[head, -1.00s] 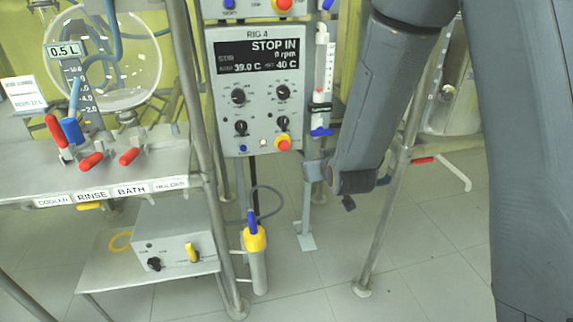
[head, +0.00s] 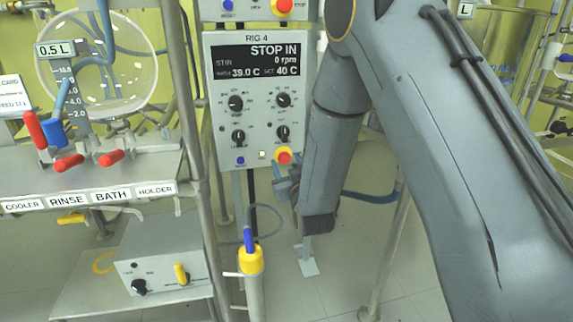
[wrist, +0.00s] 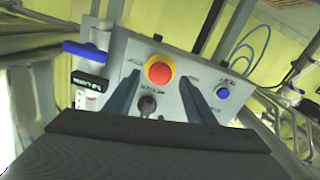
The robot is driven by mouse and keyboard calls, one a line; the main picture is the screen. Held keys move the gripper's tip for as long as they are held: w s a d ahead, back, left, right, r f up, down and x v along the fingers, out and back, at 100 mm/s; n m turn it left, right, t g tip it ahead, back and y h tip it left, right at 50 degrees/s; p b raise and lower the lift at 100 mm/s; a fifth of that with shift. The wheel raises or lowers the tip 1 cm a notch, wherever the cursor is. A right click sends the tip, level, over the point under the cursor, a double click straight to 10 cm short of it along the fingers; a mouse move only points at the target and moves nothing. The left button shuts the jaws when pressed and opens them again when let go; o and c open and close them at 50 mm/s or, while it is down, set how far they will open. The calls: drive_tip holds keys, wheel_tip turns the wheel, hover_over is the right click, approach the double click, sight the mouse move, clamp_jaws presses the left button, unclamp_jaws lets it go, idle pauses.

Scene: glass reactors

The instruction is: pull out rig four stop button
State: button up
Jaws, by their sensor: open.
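The rig four panel (head: 258,75) is a grey box with a dark display reading STOP IN, 0 rpm. Its stop button (head: 284,156) is a red cap on a yellow collar at the panel's lower right. In the wrist view the stop button (wrist: 160,69) shows ahead, between my two fingers. My gripper (wrist: 160,88) is open and empty, with one finger to each side of the button in the picture. Whether the fingers are level with the cap or short of it I cannot tell. In the head view my gripper is just below the button, partly hidden by my arm.
A dark knob (wrist: 147,105) and a blue button (wrist: 222,92) are close to the fingers. Another panel's red button (head: 283,6) is above. A yellow-topped cylinder (head: 251,262) stands below; a shelf with red-handled valves (head: 69,162) is left.

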drive_tip(key=shift+w+a, duration=0.2)
drive_tip(key=shift+w, duration=0.45)
clamp_jaws()
drive_tip(key=shift+s+d+p, duration=0.15)
drive_tip(key=shift+s+p, duration=0.2)
drive_tip(key=shift+s, duration=0.2)
unclamp_jaws()
drive_tip(key=p+v, duration=0.1)
drive_tip(key=v, duration=0.7)
drive_tip(key=shift+w, duration=0.1)
